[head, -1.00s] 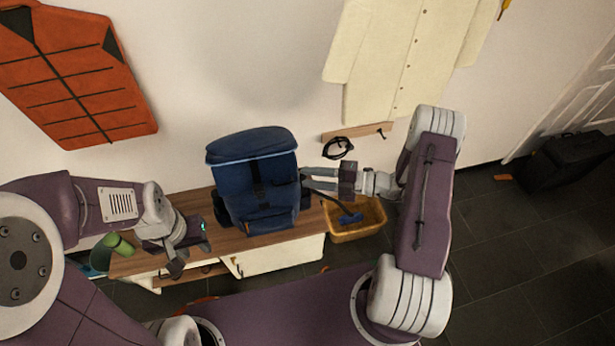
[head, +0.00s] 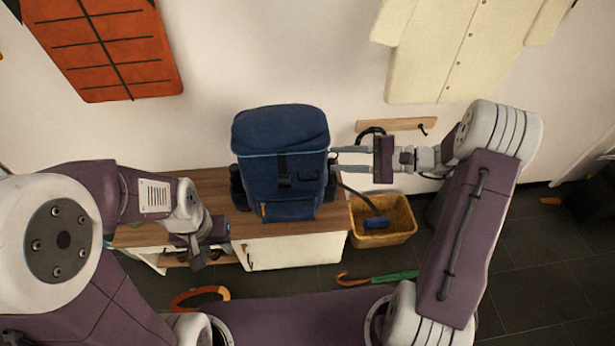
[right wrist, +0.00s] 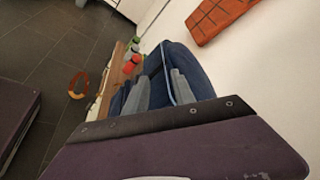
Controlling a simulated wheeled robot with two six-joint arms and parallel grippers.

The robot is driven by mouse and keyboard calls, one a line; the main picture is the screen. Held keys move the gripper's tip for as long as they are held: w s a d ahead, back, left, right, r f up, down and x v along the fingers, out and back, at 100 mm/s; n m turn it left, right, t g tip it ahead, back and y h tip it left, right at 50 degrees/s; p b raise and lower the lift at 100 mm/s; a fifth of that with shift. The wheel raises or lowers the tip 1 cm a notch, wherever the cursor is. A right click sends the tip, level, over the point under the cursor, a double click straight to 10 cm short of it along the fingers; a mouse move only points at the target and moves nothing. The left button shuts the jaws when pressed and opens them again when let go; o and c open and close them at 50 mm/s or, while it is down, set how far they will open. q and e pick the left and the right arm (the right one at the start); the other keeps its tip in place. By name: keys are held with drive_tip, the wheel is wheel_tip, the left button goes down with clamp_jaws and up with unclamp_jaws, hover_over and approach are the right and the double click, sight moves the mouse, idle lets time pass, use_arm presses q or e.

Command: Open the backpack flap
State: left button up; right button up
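The blue backpack (head: 272,188) stands upright on the wood-topped cabinet (head: 205,185). Its rounded top flap (head: 280,125), edged in light blue, lies closed over the top, with a dark strap and buckle down the front. My right gripper (head: 337,161) is open at the backpack's right side, its fingers pointing at it just below the flap edge. In the right wrist view, the two grey fingers (right wrist: 158,92) stand apart in front of the backpack (right wrist: 188,68); contact cannot be told. My left gripper (head: 207,250) hangs by the cabinet's front edge, left of the backpack; its opening is unclear.
A yellow basket (head: 398,238) with a blue brush stands on the floor right of the cabinet. A hook rail (head: 398,125) is on the wall behind. An orange ring (head: 188,297) and a green umbrella (head: 395,276) lie on the floor.

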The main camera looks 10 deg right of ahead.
drive_tip(key=shift+w+f, duration=0.1)
drive_tip(key=shift+f, duration=0.1)
hover_over(308, 159)
drive_tip(key=s, duration=0.5)
drive_tip(key=shift+w+a+f, duration=0.1)
drive_tip(key=shift+a+f, duration=0.05)
drive_tip(key=shift+f, duration=0.35)
drive_tip(key=shift+w+a+f, duration=0.1)
drive_tip(key=shift+a+f, duration=0.05)
drive_tip(key=shift+f, duration=0.35)
clamp_jaws()
unclamp_jaws()
